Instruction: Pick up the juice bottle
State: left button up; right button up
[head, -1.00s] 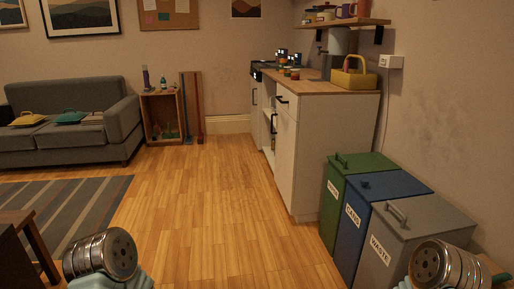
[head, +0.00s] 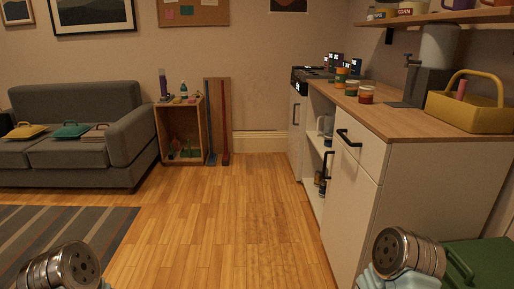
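I cannot pick out the juice bottle for certain. A purple bottle-like item (head: 163,84) and a small white-and-teal bottle (head: 184,90) stand on top of a wooden crate shelf (head: 158,131) against the back wall. Small jars or cans stand on the counter, among them a red one (head: 366,95) and a green-and-orange one (head: 341,77). Parts of both my arms show at the bottom edge of the head view, but no gripper fingers are visible.
A kitchen counter (head: 420,128) with a yellow basket (head: 471,108) runs along the right. A green bin lid (head: 485,262) shows at lower right. A grey sofa (head: 75,125) stands at left. The wooden floor (head: 225,220) ahead is clear.

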aim_at(343, 66)
jog(key=i+j+z, duration=0.1)
jog(key=i, duration=0.45)
jog(key=i+j+z, duration=0.1)
jog(key=i, duration=0.4)
jog(key=i+j+z, duration=0.15)
jog(key=z, duration=0.25)
jog(key=i+j+z, duration=0.55)
jog(key=z, duration=0.2)
jog(key=i+j+z, duration=0.1)
jog(key=j+z, duration=0.3)
